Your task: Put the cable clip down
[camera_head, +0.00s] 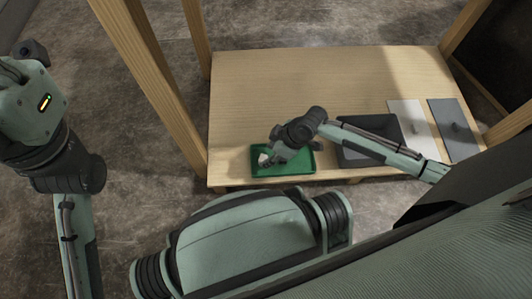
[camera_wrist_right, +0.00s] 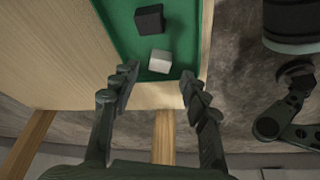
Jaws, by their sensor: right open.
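In the right wrist view, a pale grey-white block (camera_wrist_right: 160,61) and a black block (camera_wrist_right: 149,19) lie apart in the green tray (camera_wrist_right: 120,22). I cannot tell which of them, if either, is the cable clip. My right gripper (camera_wrist_right: 158,74) is open, its fingers apart on either side below the pale block, with nothing held between them. In the head view my right gripper (camera_head: 270,156) is low over the green tray (camera_head: 290,171), and a small white thing shows beside it. The black block is hidden there by my arm. My left gripper is out of view.
The tray sits at the near left edge of a wooden table (camera_head: 300,85). To its right are a black tray (camera_head: 352,150), a white mat (camera_head: 404,112) and a dark grey mat (camera_head: 464,145) with small dark items. The table's far half is clear. Wooden posts (camera_head: 150,85) flank the table.

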